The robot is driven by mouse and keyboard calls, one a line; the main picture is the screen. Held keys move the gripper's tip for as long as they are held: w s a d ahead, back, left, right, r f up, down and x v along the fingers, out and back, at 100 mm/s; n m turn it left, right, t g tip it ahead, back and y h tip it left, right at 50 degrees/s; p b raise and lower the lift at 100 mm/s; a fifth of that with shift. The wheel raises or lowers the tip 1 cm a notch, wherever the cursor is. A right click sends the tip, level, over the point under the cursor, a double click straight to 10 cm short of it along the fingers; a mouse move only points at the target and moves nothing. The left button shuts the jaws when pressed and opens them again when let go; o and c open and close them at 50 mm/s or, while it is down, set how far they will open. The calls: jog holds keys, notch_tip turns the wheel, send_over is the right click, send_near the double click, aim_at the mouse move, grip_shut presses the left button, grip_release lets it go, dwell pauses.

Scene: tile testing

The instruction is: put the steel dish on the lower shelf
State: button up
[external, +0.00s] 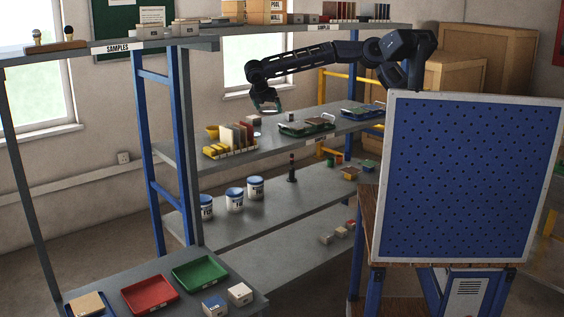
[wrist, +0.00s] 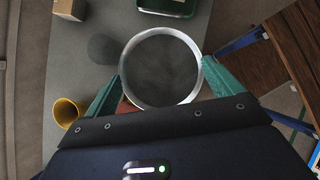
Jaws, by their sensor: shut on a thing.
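The steel dish (wrist: 192,45) is round with a bright silver rim and a dark grey inside in the wrist view. My gripper (wrist: 160,82) is shut on it, with a teal finger on either side. In the external view my gripper (external: 266,106) is above the shelf with tile racks (external: 262,153); the dish is hard to make out there. Below that are a shelf with tins (external: 262,216) and a bottom shelf (external: 275,262). I cannot tell which of these is the lower shelf.
A yellow cup (external: 212,131) and a yellow rack of tiles (external: 230,142) stand below my gripper. Green trays (external: 306,129) lie to the right. White tins (external: 234,200) and a dark upright object (external: 291,170) stand one shelf down. A blue pegboard (external: 465,180) hides the right end.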

jog(key=s+d+m, duration=0.1)
jog(key=s+d, duration=0.1)
jog(key=s, duration=1.1)
jog(key=n+y, duration=0.5)
jog(key=n, duration=0.5)
send_near(316, 196)
jog(key=s+a, duration=0.5)
jog(key=s, duration=0.1)
jog(key=shift+s+a, duration=0.35)
jog(key=shift+a, duration=0.05)
jog(key=w+d, duration=0.1)
jog(key=w, duration=0.2)
jog(key=w+d+n, duration=0.1)
jog(key=w+d, duration=0.1)
jog(key=w, duration=0.1)
jog(key=w+d+n+y, duration=0.1)
jog(key=w, duration=0.2)
jog(key=shift+d+f+g, duration=0.1)
jog(key=shift+d+g, duration=0.15)
jog(key=shift+g, duration=0.15)
jog(key=shift+w+d+n, duration=0.25)
jog(key=shift+w+n, duration=0.15)
jog(key=shift+w, duration=0.35)
jog(key=shift+f, duration=2.25)
